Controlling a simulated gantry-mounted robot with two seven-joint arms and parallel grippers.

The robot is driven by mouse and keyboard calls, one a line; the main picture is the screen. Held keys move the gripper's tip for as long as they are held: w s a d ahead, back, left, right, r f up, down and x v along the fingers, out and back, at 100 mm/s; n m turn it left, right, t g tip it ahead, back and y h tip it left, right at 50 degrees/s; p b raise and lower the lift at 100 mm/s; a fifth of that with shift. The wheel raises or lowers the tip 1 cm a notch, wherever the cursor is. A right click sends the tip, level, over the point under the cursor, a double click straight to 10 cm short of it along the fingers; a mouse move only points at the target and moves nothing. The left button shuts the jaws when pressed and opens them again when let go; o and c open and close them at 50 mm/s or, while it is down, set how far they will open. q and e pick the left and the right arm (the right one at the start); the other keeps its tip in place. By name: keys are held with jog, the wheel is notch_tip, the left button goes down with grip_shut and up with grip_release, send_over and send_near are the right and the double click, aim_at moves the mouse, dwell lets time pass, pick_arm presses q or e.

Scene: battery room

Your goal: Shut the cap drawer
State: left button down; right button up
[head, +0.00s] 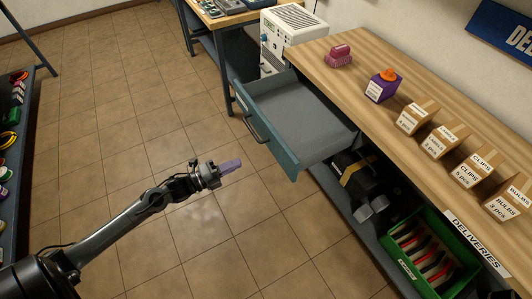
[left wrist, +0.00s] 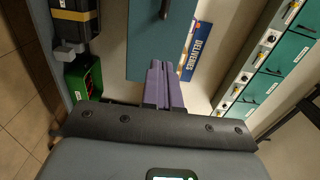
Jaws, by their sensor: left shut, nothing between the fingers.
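The cap drawer (head: 303,105) is pulled out from under the wooden workbench, with a teal front and a dark handle (head: 255,129). Its grey inside looks empty. My left gripper (head: 237,163), with purple fingers, is shut and empty, in front of the drawer and apart from it in the head view. In the left wrist view, the shut fingers (left wrist: 158,72) point toward the teal drawer front (left wrist: 150,50), whose handle (left wrist: 165,8) shows at the top edge. Whether they touch cannot be told there. My right gripper is not in view.
The workbench (head: 345,75) holds a pink object (head: 338,56), a purple box with an orange top (head: 383,85) and several labelled cardboard bins (head: 417,116). Below are a black case (head: 358,178) and a green crate (head: 430,252). The tiled floor (head: 120,110) before the drawer is clear.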

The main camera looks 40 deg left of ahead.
pick_arm(q)
jog(key=b, duration=0.3)
send_near(274, 146)
jog(key=x, duration=0.5)
jog(key=shift+w+d, duration=0.1)
jog(key=shift+d, duration=0.15)
jog(key=shift+x, duration=0.8)
jog(key=shift+w, duration=0.1)
